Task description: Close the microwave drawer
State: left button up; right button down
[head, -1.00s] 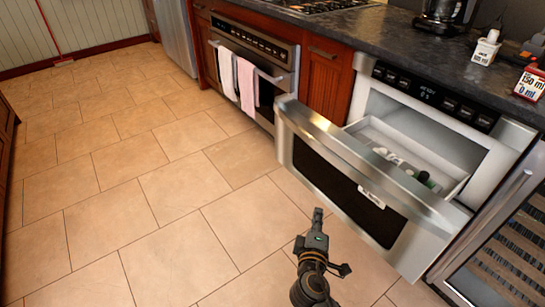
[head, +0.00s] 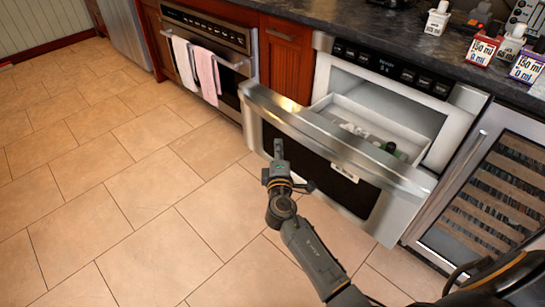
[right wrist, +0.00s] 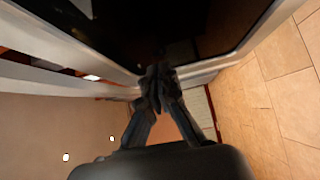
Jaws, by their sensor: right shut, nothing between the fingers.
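The microwave drawer (head: 330,150) is pulled out from its steel cabinet, with a dark glass front and a horizontal steel handle bar along the top. Its tray (head: 375,130) holds several small items. My right gripper (head: 278,150) is shut and empty, in front of the drawer's left part in the head view, below the handle bar. In the right wrist view the shut fingertips (right wrist: 155,85) lie before the dark drawer front (right wrist: 190,30); whether they touch it I cannot tell. My left gripper is not in view.
A wine cooler (head: 490,200) stands right of the drawer. An oven (head: 215,55) with two towels is to the left. Bottles and boxes (head: 483,48) stand on the dark counter. The tiled floor (head: 120,190) in front is clear.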

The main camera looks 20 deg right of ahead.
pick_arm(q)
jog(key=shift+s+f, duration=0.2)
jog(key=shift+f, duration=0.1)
pick_arm(e)
jog(key=shift+w+d, duration=0.25)
jog(key=shift+d, duration=0.35)
